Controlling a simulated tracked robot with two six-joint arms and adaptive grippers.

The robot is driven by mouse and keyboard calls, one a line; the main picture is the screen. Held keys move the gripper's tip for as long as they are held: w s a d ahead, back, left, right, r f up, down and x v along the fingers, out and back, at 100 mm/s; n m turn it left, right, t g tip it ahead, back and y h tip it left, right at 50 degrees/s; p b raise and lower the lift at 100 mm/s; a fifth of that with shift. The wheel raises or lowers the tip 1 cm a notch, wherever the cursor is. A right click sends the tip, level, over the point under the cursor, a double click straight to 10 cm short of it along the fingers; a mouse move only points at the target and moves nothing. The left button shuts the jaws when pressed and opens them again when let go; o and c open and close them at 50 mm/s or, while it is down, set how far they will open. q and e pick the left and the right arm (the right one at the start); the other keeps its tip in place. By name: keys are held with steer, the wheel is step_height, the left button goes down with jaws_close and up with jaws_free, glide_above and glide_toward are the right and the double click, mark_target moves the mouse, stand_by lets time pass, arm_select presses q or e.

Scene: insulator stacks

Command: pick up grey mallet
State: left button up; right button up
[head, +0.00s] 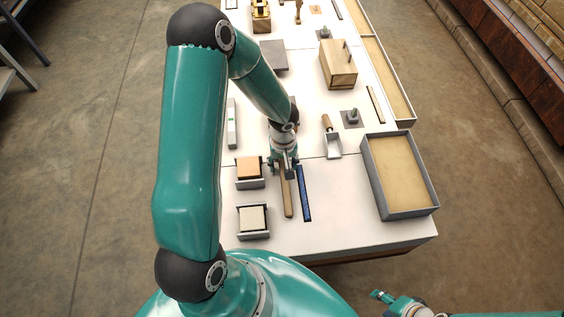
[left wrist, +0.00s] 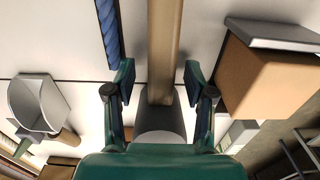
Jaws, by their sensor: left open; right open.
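The grey mallet lies on the white table, its wooden handle (head: 288,200) pointing toward me in the head view. Its head is hidden under my left gripper there. In the left wrist view the handle (left wrist: 165,45) runs down the middle and the grey head (left wrist: 162,122) shows lower, partly covered by the gripper body. My left gripper (head: 284,170) is over the mallet near its head. Its fingers (left wrist: 160,78) are open, one on each side of the handle with gaps showing; I cannot tell how far down they reach. My right gripper (head: 383,297) is open and empty, off the table's near edge.
A dark blue strip (head: 303,193) lies close right of the handle. Two holders with an orange block (head: 248,167) and a cream block (head: 252,217) stand left. A metal scoop (head: 333,146) and a sand tray (head: 427,211) are right. The table's near right is clear.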

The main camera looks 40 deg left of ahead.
arm_select(q)
steer(key=shift+c, duration=0.3)
jaws_close()
steer(key=shift+r, duration=0.1)
step_height(320, 180, up, 20)
stand_by(0.4)
